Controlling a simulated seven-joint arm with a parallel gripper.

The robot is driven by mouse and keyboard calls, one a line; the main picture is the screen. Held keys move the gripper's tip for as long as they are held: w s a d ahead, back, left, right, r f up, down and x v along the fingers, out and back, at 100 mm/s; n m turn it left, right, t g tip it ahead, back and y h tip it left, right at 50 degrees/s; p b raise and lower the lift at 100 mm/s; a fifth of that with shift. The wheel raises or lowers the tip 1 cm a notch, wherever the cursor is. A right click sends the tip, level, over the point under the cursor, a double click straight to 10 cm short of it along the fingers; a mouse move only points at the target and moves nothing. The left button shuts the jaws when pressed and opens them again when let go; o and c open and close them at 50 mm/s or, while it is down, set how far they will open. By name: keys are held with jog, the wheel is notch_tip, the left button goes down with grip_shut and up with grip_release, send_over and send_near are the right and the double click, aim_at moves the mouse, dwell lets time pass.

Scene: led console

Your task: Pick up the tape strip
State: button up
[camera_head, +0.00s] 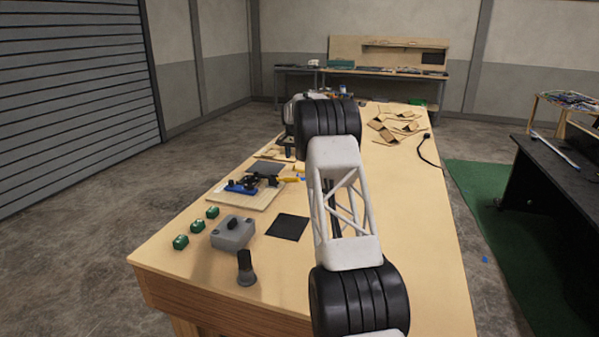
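I cannot pick out the tape strip with certainty in the head view. My gripper (286,146) seems to be the small dark end hanging at the far left of the arm, above the bench. Its fingers are too small and dark to read.
A grey box (233,234), a black knob-like piece (245,268), several green blocks (197,227) and a black square (288,227) lie near the front. A blue device (243,186) sits on a board. Cardboard pieces (396,126) and a black cable (426,150) lie farther back.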

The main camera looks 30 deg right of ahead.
jog(key=shift+f, duration=2.6)
grip_shut()
